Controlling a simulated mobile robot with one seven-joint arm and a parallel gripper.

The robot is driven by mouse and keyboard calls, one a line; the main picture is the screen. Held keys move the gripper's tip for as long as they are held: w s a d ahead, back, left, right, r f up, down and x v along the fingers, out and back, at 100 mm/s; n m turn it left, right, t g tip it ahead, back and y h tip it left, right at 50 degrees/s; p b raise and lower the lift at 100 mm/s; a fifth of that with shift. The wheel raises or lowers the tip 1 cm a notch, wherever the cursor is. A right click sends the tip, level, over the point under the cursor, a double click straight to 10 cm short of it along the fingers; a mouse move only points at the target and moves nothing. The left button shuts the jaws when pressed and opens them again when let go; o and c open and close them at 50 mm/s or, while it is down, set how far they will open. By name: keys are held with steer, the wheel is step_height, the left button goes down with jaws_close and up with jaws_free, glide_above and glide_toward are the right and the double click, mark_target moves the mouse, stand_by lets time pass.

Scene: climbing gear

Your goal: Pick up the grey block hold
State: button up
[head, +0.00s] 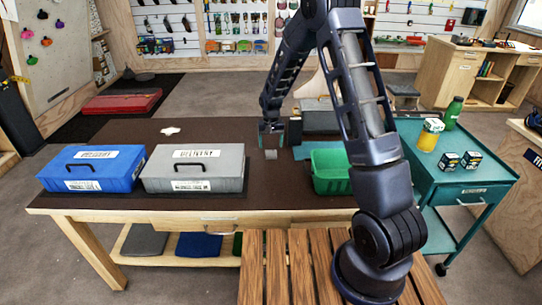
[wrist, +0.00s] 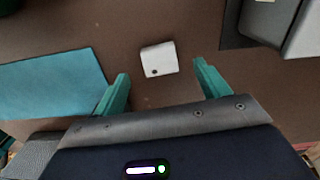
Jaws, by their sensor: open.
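The grey block hold (head: 271,154) is a small pale block lying on the dark brown tabletop (head: 215,205). In the wrist view the block hold (wrist: 159,60) looks light grey, with a small dark hole near one corner. My gripper (head: 271,130) is above and near the block in the head view. In the wrist view my gripper (wrist: 162,85) has its two teal fingers spread apart with nothing between them. The block lies beyond the fingertips there, roughly centred between them, and is not touched.
A blue case (head: 92,168) and a grey case (head: 193,168) stand at the table's left. A green bin (head: 331,172) stands right of the block. A teal mat (wrist: 52,82) lies flat nearby. A teal cart (head: 470,185) carries a jar, a bottle and boxes.

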mark_target(271, 153)
steer(key=shift+w+d+f, duration=0.1)
steer(key=shift+f, duration=2.75)
steer(key=c, duration=1.1)
steer(key=shift+o, duration=0.2)
steer(key=shift+r, duration=0.1)
